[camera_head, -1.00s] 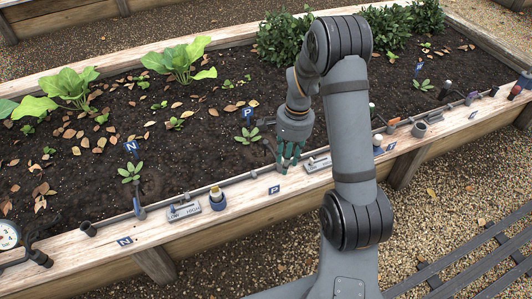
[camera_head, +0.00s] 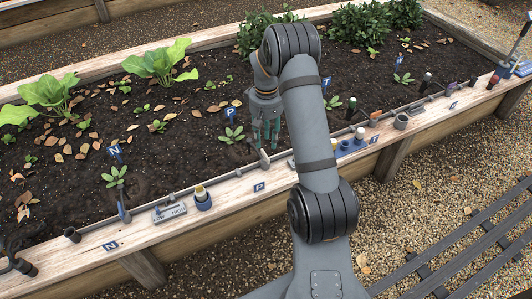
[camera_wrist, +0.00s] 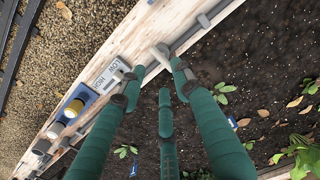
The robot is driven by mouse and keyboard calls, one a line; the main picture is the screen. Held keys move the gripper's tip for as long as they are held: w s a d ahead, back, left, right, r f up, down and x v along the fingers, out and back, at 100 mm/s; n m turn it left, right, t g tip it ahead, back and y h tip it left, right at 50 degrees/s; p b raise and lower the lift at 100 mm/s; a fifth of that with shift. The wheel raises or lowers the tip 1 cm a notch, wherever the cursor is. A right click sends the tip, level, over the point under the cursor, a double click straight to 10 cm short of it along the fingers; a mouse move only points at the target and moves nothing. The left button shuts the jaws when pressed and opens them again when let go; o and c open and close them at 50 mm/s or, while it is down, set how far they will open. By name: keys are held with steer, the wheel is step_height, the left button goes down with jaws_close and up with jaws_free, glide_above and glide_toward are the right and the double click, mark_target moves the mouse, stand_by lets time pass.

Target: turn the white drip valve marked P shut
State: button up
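The white drip valve (camera_head: 264,159) has a pale flat handle on the thin pipe along the bed's front plank. In the wrist view the valve handle (camera_wrist: 160,57) lies across the pipe, just past the fingertips. A blue P plate (camera_head: 259,187) is on the plank in front of it, and a P marker (camera_head: 230,115) stands in the soil behind. My gripper (camera_head: 265,138), with green fingers, hangs above the valve. In the wrist view its fingertips (camera_wrist: 157,78) are spread, with nothing held between them. The handle appears apart from the fingers.
A LOW/HIGH plate (camera_wrist: 110,75) lies beside the valve, partly hidden by my arm in the head view. Blue-based cups (camera_head: 350,146) stand to the right; another capped cup (camera_head: 202,198) stands left. The N valve (camera_head: 123,209) is further left. Seedlings and leafy plants grow in the soil.

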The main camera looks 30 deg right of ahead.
mark_target(265, 157)
step_height(265, 157, down, 6)
steer(key=shift+f+b, duration=0.2)
steer(key=shift+b, duration=0.55)
steer(key=shift+c, duration=1.3)
jaws_close()
